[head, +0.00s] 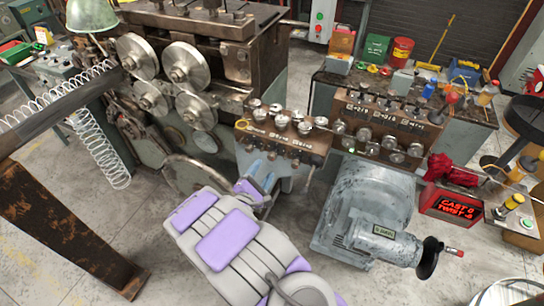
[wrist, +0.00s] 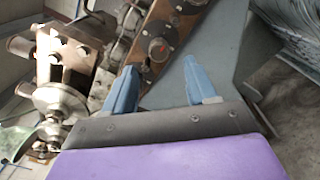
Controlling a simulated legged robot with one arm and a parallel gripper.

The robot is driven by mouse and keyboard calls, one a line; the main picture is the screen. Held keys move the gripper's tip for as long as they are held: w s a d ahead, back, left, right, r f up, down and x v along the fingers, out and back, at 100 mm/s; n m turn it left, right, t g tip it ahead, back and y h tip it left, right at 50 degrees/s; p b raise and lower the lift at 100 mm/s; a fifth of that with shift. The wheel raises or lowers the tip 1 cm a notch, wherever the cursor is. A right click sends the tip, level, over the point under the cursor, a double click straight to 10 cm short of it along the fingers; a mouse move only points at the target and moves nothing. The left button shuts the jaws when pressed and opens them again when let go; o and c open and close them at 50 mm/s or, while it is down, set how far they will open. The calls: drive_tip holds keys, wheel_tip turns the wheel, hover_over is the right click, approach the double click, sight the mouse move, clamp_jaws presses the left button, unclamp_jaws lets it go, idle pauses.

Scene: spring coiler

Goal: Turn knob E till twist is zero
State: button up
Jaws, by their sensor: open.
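A display box (head: 456,208) at the right shows red text with a CAST line and a TWIST line; the figure after TWIST is too small to read surely. A brown straightener block (head: 284,138) with several rollers and screws stands in the middle, and a second one (head: 385,125) with several rollers stands to its right. I cannot tell which part is knob E. My gripper (head: 262,186) is open and empty below and in front of the middle block. In the wrist view my gripper (wrist: 162,80) has its blue fingers apart, and a brown plate with a round dark-and-red part (wrist: 158,49) lies beyond them.
The coiler machine (head: 215,60) with large steel rollers stands at the left, with a coiled spring (head: 105,150) beside it. A rusty beam (head: 70,225) is at the lower left. Concrete floor shows between.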

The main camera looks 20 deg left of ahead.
sight(270, 159)
drive_tip(key=w, duration=0.5)
drive_tip(key=w+b, duration=0.1)
drive_tip(key=w, duration=0.2)
drive_tip(key=shift+w+d, duration=0.3)
drive_tip(key=shift+d, duration=0.05)
drive_tip(key=c, duration=1.1)
